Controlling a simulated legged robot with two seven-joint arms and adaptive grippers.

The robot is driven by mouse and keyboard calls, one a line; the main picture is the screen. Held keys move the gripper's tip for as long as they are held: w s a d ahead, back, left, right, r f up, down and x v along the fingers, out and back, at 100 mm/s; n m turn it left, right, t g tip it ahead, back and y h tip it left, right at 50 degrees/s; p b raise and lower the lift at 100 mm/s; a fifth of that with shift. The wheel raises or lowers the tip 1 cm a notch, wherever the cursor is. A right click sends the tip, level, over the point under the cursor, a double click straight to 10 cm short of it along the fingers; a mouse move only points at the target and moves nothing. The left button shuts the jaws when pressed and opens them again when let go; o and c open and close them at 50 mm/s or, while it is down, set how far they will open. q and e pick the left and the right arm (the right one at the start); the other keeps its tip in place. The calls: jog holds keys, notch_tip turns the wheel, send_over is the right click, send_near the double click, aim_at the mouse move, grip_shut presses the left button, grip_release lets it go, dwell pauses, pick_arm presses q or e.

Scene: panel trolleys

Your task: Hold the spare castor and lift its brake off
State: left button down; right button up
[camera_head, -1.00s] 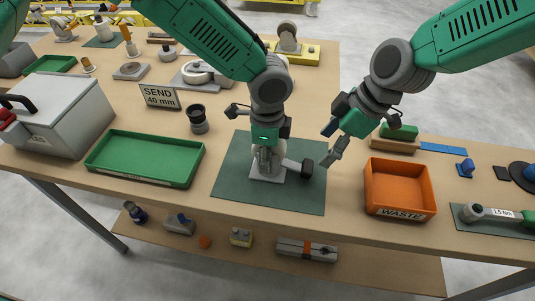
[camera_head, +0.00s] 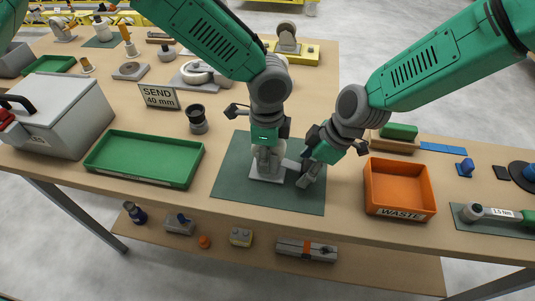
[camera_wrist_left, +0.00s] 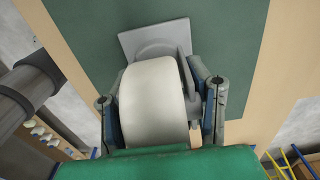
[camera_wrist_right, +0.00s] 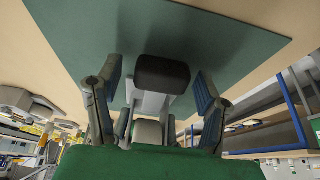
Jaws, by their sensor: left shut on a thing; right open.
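The spare castor stands on its grey plate (camera_head: 272,175) on a green mat (camera_head: 230,175). Its pale wheel (camera_wrist_left: 153,102) is between the fingers of my left gripper (camera_head: 267,156), which is shut on it from above. The brake lever (camera_wrist_right: 150,103) sticks out to the right of the castor and ends in a dark pad (camera_wrist_right: 162,72). My right gripper (camera_wrist_right: 155,78) is open, with one finger on each side of the pad. I cannot tell whether a finger touches it. In the head view this gripper largely hides the pad.
An orange WASTE bin (camera_head: 400,187) stands close to the right of the mat. A green tray (camera_head: 145,158) lies to the left. A dark cup-like part (camera_head: 197,119) and a SEND 40 mm sign (camera_head: 160,97) stand behind the mat's left side.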

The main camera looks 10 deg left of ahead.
jog(key=shift+c, duration=0.4)
jog(key=c, duration=1.2)
jog(key=shift+r+h, duration=0.55)
jog(key=shift+h, duration=0.55)
pick_arm(q)
jog(key=shift+a, duration=0.2)
pick_arm(e)
jog(key=o, duration=1.3)
jog(key=shift+a, duration=0.15)
pick_arm(q)
jog(key=shift+d, duration=0.1)
pick_arm(e)
jog(key=shift+r, duration=0.25)
jog(key=shift+d+r, duration=0.4)
jog(key=shift+r, duration=1.5)
jog(key=shift+d+r, duration=0.45)
jog(key=shift+r, duration=1.4)
jog(key=shift+d+r, duration=0.4)
jog(key=shift+r, duration=1.5)
